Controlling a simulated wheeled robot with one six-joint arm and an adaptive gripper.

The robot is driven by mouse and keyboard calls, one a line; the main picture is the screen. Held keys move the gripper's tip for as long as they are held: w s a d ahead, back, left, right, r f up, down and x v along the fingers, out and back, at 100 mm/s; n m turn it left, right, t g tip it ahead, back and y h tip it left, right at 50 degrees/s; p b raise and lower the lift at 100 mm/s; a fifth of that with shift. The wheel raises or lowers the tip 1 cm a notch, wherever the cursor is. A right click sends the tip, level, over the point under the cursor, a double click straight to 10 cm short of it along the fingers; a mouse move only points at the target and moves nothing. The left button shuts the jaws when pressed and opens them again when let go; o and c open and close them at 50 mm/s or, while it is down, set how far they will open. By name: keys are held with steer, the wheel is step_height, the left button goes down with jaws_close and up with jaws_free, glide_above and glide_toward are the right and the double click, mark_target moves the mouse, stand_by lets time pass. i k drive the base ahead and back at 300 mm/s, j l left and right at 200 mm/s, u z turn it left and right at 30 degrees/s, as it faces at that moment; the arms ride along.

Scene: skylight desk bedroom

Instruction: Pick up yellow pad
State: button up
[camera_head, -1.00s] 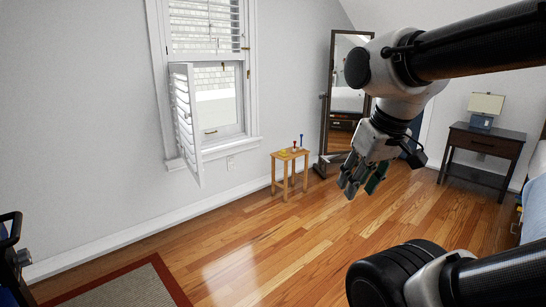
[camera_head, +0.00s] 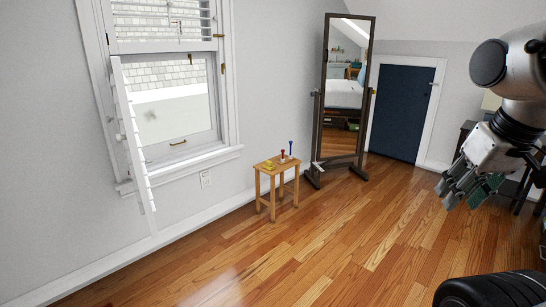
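A small yellow thing (camera_head: 268,165), likely the yellow pad, lies on top of a small wooden stool (camera_head: 264,205) by the wall below the window. It is too small to make out its shape well. My gripper (camera_head: 460,195) hangs in the air at the right of the picture, fingers pointing down and left. Its fingers look spread apart with nothing seen between them. It is well apart from the stool.
A red item (camera_head: 283,156) and an upright blue item (camera_head: 291,149) stand near the yellow thing. A standing mirror (camera_head: 345,90) is right of the stool. An open shutter (camera_head: 133,140) juts from the window. The wood floor (camera_head: 330,240) before the stool is clear.

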mark_target(268, 166)
steer(key=i+z, duration=0.15)
steer(key=i, duration=1.8)
steer(key=i+l+u, duration=0.1)
steer(key=i+u, duration=0.15)
steer(key=i, duration=0.35)
steer(key=i+l+u, duration=0.25)
steer(key=i, duration=0.35)
steer(key=i+l+u, duration=0.25)
steer(key=i, duration=0.3)
steer(key=i+l+u, duration=0.25)
steer(key=i+l, duration=0.25)
